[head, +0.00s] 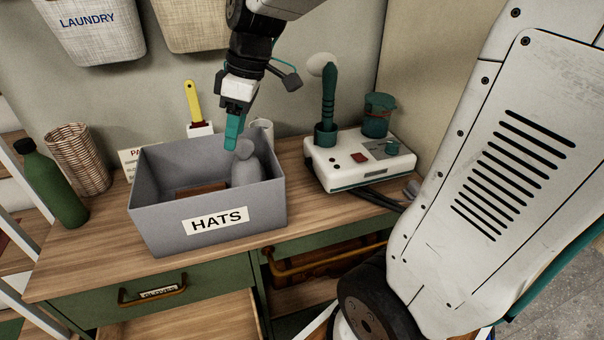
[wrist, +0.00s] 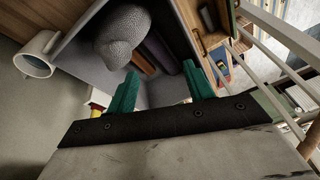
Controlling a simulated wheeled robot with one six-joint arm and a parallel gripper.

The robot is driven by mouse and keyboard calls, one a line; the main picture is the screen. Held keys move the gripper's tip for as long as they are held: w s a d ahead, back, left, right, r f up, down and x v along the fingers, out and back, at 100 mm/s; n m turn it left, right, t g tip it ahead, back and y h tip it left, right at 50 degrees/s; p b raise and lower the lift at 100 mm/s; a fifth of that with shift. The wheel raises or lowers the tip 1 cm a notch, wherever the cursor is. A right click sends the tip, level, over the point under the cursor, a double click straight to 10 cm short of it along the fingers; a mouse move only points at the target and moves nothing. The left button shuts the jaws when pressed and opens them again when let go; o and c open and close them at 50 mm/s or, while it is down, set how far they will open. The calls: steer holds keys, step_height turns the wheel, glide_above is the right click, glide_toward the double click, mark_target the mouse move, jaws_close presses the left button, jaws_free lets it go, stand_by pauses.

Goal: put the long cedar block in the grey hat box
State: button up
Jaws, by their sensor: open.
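The grey hat box (head: 160,225), labelled HATS, stands open on the wooden bench top. Inside it lies a long reddish-brown block (head: 202,189), which looks like the cedar block; only part of it shows. It also shows in the wrist view (wrist: 143,60), beside a grey knobbly thing. My gripper (head: 231,146) hangs over the back of the box, its teal fingers pointing down. In the wrist view the two fingers (wrist: 160,70) are apart with nothing between them. The fingers are apart from the block.
A grey rounded thing (head: 246,170) stands in the box's right part. A green bottle (head: 55,185) and wicker basket (head: 78,160) stand left. A yellow-handled brush (head: 193,105) is behind. A white device (head: 360,160) stands right. Bare bench top shows front left (head: 85,260).

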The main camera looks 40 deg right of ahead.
steer(key=s+m+h, duration=0.3)
steer(key=s+m, duration=0.6)
steer(key=s, duration=1)
steer(key=shift+d+f, duration=0.35)
steer(key=shift+f, duration=0.1)
steer(key=shift+s, duration=0.1)
